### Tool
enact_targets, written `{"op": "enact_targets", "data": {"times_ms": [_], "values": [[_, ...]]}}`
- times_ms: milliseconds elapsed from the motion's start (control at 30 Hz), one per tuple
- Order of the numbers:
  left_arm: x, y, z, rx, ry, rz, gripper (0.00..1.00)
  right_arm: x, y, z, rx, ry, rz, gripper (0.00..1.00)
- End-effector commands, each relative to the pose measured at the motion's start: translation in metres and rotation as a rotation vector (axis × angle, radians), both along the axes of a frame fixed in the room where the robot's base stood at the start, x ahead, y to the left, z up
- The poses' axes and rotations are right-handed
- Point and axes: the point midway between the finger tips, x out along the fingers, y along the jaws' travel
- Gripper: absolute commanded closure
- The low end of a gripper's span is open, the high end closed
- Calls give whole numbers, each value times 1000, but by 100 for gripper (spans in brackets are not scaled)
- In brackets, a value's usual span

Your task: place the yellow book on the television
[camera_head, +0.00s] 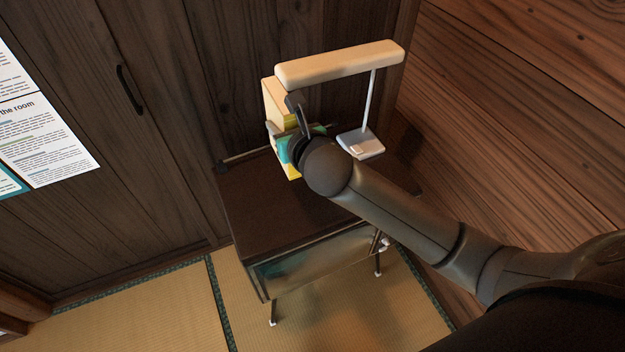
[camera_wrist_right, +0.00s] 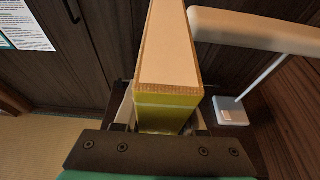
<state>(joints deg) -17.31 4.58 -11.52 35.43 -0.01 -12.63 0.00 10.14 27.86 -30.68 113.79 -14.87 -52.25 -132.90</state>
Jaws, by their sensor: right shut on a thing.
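The yellow book (camera_head: 277,95) is upright above the back part of the television's top; its pale tan edge and yellow cover show. My right gripper (camera_head: 287,126) is shut on it, with my forearm hiding part of it. In the right wrist view the book (camera_wrist_right: 167,50) stands between the two fingers of the gripper (camera_wrist_right: 165,112). The television (camera_head: 250,208) is a dark box on thin legs with a glassy front. I cannot tell whether the book's lower edge touches the television. My left gripper is not in view.
A lamp with a thick cream bar (camera_head: 340,64), thin stem and pale base (camera_head: 360,144) stands at the television's back right, close to the book. A dark wooden wall (camera_head: 180,120) is behind. The front left of the television's top is clear.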

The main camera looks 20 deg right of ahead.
Motion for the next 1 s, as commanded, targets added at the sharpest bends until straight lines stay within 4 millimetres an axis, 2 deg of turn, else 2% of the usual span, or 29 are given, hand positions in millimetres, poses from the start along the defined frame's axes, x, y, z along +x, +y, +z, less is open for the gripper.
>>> {"op": "enact_targets", "data": {"times_ms": [167, 400, 600, 867, 1000], "values": [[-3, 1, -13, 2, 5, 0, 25, 3, -2, -31, 3, 0, 7, 100], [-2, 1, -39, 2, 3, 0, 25, 2, -2, -98, 3, 2, 5, 100], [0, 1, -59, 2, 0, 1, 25, 3, -2, -143, 4, -2, 6, 100], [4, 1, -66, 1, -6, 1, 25, 3, -2, -162, 1, -4, 7, 100], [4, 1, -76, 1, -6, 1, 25, 3, -2, -181, 2, -2, 6, 100]]}}
